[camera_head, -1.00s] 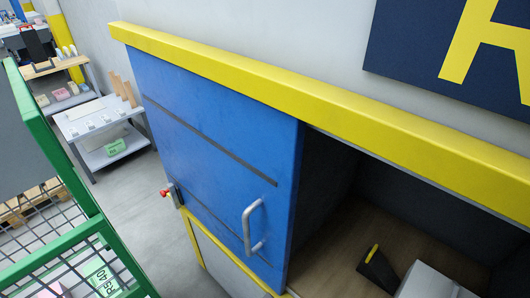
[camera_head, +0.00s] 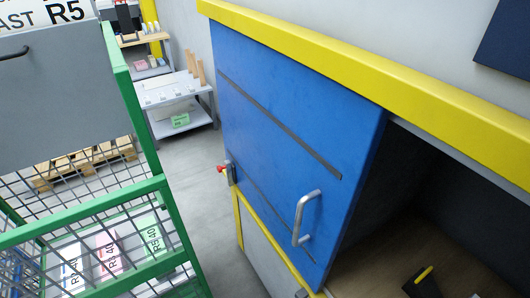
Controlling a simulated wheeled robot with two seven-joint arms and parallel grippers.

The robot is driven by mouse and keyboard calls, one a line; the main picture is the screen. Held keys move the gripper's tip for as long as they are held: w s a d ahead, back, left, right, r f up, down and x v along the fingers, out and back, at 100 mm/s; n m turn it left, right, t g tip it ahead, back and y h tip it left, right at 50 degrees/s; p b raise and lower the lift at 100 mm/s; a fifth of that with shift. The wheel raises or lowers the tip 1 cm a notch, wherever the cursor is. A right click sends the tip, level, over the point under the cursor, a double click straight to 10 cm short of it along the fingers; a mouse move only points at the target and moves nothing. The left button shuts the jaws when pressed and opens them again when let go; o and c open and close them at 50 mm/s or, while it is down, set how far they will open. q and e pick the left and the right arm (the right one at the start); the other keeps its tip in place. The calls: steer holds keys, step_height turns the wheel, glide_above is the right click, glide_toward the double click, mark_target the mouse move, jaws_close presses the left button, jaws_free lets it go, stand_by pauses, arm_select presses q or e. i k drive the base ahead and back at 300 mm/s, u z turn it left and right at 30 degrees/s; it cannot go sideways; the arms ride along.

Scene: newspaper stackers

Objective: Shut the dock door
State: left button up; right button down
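The blue dock door (camera_head: 285,130) hangs under a yellow top rail (camera_head: 370,75) and covers the left part of the opening. A grey D-shaped handle (camera_head: 299,218) stands on its lower right part. To the right of the door the dark opening (camera_head: 440,190) is uncovered. A latch with a red knob (camera_head: 224,170) sits at the door's lower left edge. Neither of my grippers shows in the head view.
A green mesh cage (camera_head: 150,130) with labelled bundles stands close at the left. A black wedge with a yellow edge (camera_head: 423,282) lies on the floor inside the opening. White shelves (camera_head: 178,100) stand behind. Grey floor (camera_head: 200,195) is free between cage and door.

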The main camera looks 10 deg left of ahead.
mark_target(301, 146)
steer(key=k, duration=0.95)
steer(key=u, duration=1.1)
steer(key=i, duration=1.2)
steer(key=z, duration=0.35)
